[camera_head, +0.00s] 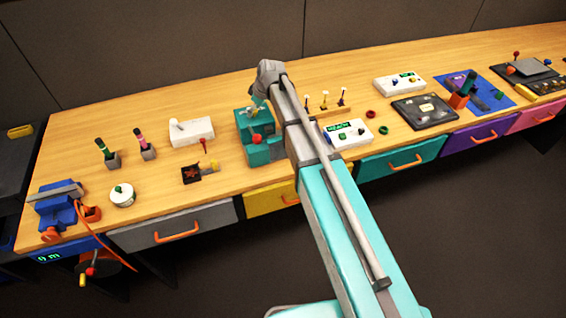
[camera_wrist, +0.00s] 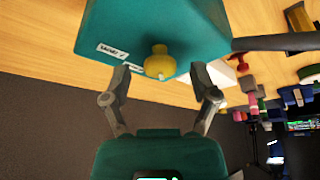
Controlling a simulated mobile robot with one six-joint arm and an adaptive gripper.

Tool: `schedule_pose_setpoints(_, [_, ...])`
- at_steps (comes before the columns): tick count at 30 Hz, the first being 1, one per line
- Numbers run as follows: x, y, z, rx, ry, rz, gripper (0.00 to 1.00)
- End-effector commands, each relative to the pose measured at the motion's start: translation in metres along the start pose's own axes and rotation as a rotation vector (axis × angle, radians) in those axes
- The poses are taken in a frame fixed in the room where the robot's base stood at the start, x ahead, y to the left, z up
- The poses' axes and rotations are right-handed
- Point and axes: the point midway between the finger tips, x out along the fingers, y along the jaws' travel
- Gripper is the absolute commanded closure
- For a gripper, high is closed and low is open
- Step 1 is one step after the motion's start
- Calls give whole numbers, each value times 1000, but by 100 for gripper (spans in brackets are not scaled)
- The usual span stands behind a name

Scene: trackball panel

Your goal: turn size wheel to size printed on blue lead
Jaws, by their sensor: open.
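In the wrist view a teal box (camera_wrist: 175,28) carries a yellow knob (camera_wrist: 159,62) and a small white label (camera_wrist: 112,50) too small to read. My gripper (camera_wrist: 161,80) is open and empty, with one finger on each side of the knob and apart from it. I cannot tell which part is the size wheel. I cannot pick out a blue lead or a printed size.
A white box (camera_head: 192,132) stands left of the teal machine. A white panel with a green display (camera_head: 348,133) lies right of my arm. A blue vise (camera_head: 58,205) sits at the bench's left end. Bare wood (camera_head: 85,130) shows at the back left.

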Motion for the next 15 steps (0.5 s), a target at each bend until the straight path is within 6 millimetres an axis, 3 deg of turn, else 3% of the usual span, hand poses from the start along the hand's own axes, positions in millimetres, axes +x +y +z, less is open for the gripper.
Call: schedule_pose_setpoints(15, [0,-2,0,235,-1,99,24])
